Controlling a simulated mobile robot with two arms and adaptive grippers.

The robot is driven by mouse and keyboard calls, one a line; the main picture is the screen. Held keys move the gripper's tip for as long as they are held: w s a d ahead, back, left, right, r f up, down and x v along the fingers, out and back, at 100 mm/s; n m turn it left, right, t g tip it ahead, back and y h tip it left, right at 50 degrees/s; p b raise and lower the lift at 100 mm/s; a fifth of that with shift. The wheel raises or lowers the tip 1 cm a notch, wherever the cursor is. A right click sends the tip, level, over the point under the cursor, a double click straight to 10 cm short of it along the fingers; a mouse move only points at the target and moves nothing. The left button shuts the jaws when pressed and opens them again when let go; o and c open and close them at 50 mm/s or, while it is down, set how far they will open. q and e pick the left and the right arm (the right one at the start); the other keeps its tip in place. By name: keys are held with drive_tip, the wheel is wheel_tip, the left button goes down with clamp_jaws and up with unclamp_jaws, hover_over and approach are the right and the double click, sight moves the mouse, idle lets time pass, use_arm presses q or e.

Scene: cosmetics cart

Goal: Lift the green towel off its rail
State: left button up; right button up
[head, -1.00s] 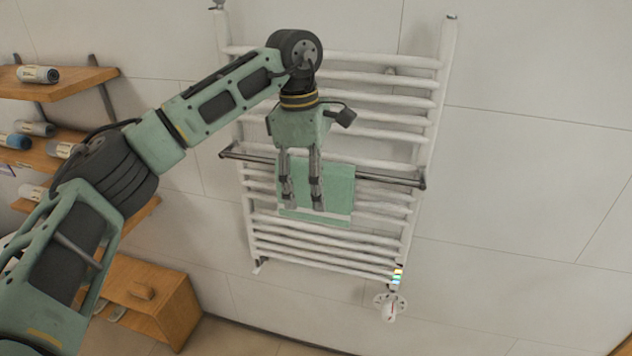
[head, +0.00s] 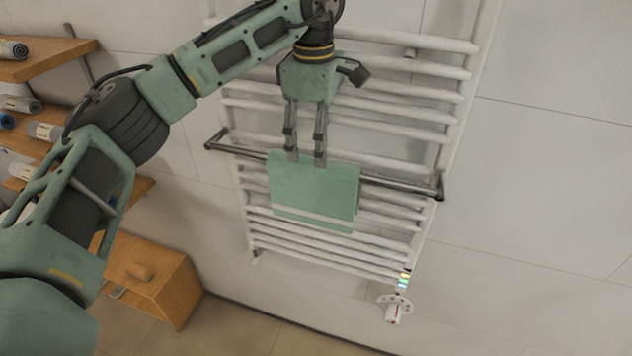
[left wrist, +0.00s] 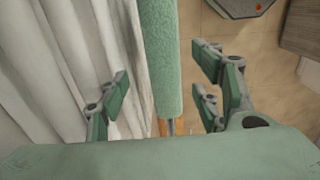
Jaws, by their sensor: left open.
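The green towel (head: 314,192) hangs folded over a dark metal rail (head: 400,189) in front of a white ladder radiator. My left gripper (head: 306,160) points down at the towel's top edge in the head view, its fingers apart. In the left wrist view the towel (left wrist: 160,50) is seen edge-on as a narrow green strip between the open fingers of my left gripper (left wrist: 165,95). Gaps show on both sides of the towel, so the fingers appear clear of it. My right gripper is not in view.
The white radiator (head: 420,110) stands on the tiled wall behind the rail. A valve (head: 394,308) sits below it at the right. Wooden shelves with rolled items (head: 45,65) and a wooden box (head: 150,282) are at the left. The wall at the right is clear.

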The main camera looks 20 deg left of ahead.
sight(313, 160)
use_arm(q)
drive_tip(key=shift+s+f, duration=0.15)
drive_tip(key=shift+f, duration=0.35)
drive_tip(key=shift+f+p, duration=0.4)
wheel_tip(313, 160, down, 4)
drive_tip(key=shift+f+p, duration=0.25)
drive_tip(key=shift+p, duration=0.85)
drive_tip(key=shift+f, duration=0.2)
clamp_jaws()
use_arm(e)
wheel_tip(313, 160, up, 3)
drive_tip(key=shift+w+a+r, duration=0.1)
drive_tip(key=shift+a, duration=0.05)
